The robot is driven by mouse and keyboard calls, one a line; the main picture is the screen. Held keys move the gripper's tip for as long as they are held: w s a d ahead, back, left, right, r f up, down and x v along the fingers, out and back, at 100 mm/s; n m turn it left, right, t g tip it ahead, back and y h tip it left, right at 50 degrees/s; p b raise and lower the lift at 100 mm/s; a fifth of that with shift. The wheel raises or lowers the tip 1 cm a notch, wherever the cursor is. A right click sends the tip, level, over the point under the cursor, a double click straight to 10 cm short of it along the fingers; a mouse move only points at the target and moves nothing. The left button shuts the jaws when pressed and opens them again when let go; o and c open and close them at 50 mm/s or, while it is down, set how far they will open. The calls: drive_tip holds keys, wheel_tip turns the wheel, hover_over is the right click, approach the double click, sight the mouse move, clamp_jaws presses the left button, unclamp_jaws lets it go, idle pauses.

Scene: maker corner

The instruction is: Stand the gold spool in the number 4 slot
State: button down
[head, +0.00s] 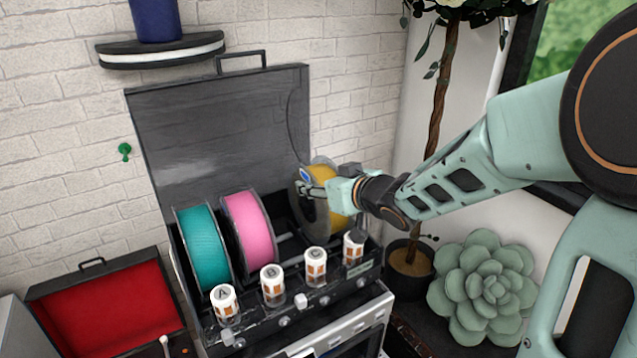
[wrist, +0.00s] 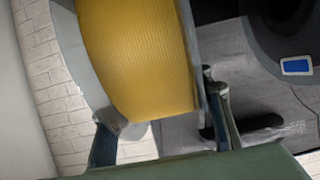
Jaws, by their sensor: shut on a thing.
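The gold spool (head: 338,222) is at the right end of the open black spool case (head: 215,130), upright in the row. My gripper (head: 312,188) is shut on it from the right, near its top. In the wrist view, the gold spool (wrist: 140,60) fills the upper middle, with one finger of my gripper (wrist: 165,120) on each side of it. A teal spool (head: 203,245) and a pink spool (head: 249,228) stand at the left, with a gap between pink and gold. The gold spool's lower edge is hidden, so I cannot tell if it rests in the slot. Slot numbers are not readable.
Several white-labelled cylinders (head: 273,285) stand along the front of the case. A red-lined open box (head: 110,305) is at lower left. A potted tree (head: 410,262) and a succulent (head: 483,285) are close on the right. A shelf (head: 160,50) hangs above.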

drive_tip(key=shift+f, duration=0.2)
idle(0.5)
drive_tip(key=c, duration=0.9)
unclamp_jaws()
drive_tip(key=shift+c, duration=0.2)
drive_tip(key=shift+s+f, duration=0.1)
drive_tip(key=shift+f, duration=0.2)
drive_tip(key=shift+v, duration=3.8)
drive_tip(key=shift+r, duration=0.15)
